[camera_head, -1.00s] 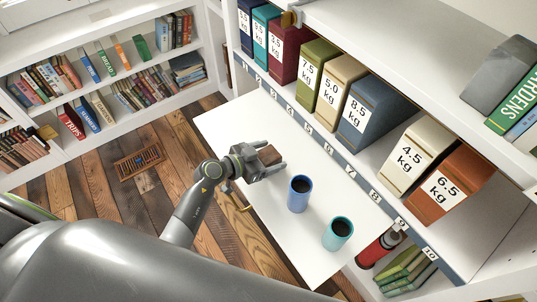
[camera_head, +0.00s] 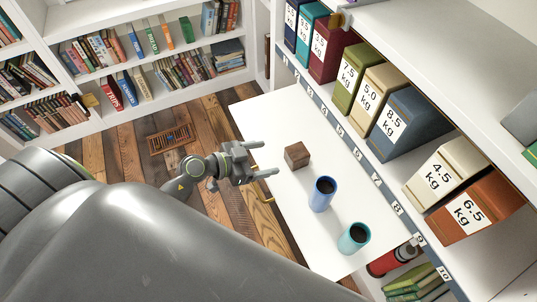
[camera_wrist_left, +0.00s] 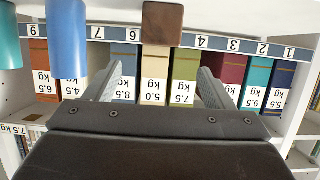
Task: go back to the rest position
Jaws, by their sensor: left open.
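My left gripper (camera_head: 268,160) is open and empty above the near edge of the white table (camera_head: 262,112) in the head view. Its two fingers stand apart in the left wrist view (camera_wrist_left: 155,88). A brown wooden block (camera_head: 297,155) sits on the table just to the right of the fingertips, apart from them. It also shows at the top of the left wrist view (camera_wrist_left: 162,22), beyond the fingers. My right gripper does not show.
A blue cup (camera_head: 322,194) and a teal cup (camera_head: 353,238), both with dark contents, stand on the table. Behind is a shelf of weight-labelled binders, including an 8.5 kg one (camera_head: 410,122). A red cylinder (camera_head: 390,262) is below right.

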